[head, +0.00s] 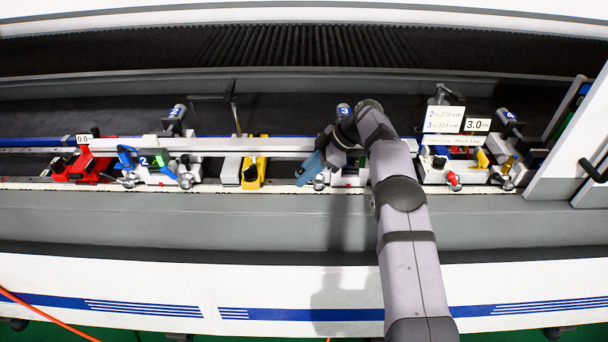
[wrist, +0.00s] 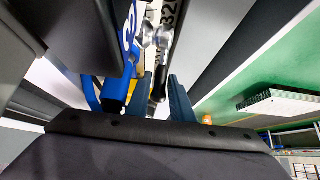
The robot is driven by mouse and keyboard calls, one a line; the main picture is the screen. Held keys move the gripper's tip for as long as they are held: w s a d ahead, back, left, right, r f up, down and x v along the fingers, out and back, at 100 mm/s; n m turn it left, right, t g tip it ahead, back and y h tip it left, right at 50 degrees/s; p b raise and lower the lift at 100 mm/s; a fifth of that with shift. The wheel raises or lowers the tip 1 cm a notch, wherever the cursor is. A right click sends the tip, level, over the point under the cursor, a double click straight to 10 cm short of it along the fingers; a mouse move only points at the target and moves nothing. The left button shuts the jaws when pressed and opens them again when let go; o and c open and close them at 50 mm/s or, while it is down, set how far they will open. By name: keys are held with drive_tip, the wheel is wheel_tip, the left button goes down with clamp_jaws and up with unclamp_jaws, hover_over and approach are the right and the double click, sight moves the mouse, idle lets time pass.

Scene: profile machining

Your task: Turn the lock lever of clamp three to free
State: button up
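Clamp three is mostly hidden by my arm in the head view; a "3" tag (head: 343,110) shows above it. In the wrist view its blue part (wrist: 128,40) bears a "3", and a blue handle with a dark end (wrist: 114,96) stands left of my fingers. A silver lever with a black grip (wrist: 158,88) runs down from a round metal joint. My gripper (wrist: 159,98) has its two blue-grey fingers apart, one on each side of the black grip, with small gaps visible. In the head view my gripper (head: 308,170) points down-left at the rail's front.
Clamp two (head: 155,168), a red stop (head: 78,168) and a yellow block (head: 253,172) stand left along the rail. Another clamp unit (head: 470,165) and a white door panel (head: 560,150) are at right. A long profile (head: 220,144) lies behind. The grey front ledge (head: 180,225) is clear.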

sight(320, 184)
drive_tip(key=shift+d+r, duration=0.4)
drive_tip(key=shift+v, duration=3.1)
